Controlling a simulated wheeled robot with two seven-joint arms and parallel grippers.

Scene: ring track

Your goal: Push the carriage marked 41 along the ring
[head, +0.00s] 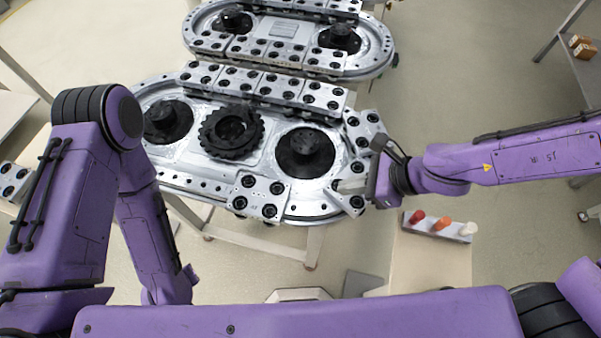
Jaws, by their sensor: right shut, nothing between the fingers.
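The near ring track (200,160) is a silver oval on a stand, with a dark toothed wheel and round dark hubs inside it. Several silver carriages with black rollers sit on it. A row of them (265,85) fills the far side, one carriage (258,195) sits on the near side, and others (362,128) are at the right bend. No number is legible, so I cannot tell which is 41. My right gripper (362,178) is shut and empty at the right bend, close against the carriages there; contact is unclear. My left arm hangs at the left, its gripper out of sight.
A second oval track (285,27) with carriages lies behind the near one. A strip with red, orange and white knobs (438,224) is at the lower right. A loose carriage (12,178) shows at the left edge. A shelf with small boxes (582,47) stands at the upper right.

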